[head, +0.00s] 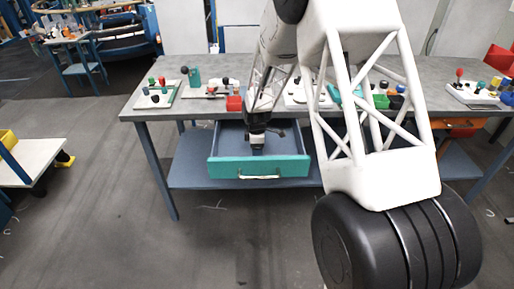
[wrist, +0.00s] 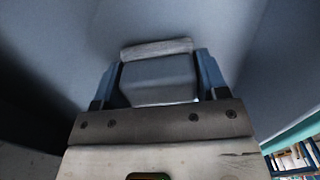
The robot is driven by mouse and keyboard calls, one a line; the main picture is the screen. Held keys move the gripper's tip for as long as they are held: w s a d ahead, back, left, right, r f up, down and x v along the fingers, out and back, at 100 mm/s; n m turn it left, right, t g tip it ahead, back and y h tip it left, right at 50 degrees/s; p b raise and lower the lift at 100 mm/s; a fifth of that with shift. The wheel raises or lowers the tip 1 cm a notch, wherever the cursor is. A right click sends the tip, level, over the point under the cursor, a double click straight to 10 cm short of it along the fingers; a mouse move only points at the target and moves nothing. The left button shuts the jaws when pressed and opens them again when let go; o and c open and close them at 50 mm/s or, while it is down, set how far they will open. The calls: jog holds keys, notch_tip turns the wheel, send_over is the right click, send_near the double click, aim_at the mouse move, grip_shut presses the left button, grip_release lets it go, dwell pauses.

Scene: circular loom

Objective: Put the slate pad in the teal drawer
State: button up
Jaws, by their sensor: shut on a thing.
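The teal drawer (head: 225,169) is pulled out under the table, with a teal front, a pale handle and a grey-blue inside. My gripper (head: 257,148) reaches down into the open drawer in the head view. In the wrist view, my gripper (wrist: 156,85) is shut on the slate pad (wrist: 158,72), a grey block held between its two blue fingers. The drawer's grey-blue inside (wrist: 240,25) fills most of the space around it. The pad is hidden in the head view. I cannot tell whether it touches the drawer floor.
The grey tabletop (head: 140,112) above the drawer carries several boards with coloured knobs (head: 155,97) and a red box (head: 234,103). An orange drawer (head: 462,124) is at the right. A teal drawer edge shows in the wrist view's lower right. My arm hides the table's middle.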

jog(key=shift+f, duration=0.45)
dwell(0.3)
jog(key=o, duration=1.3)
jog(key=shift+r, duration=0.1)
jog(key=shift+r, duration=3.8)
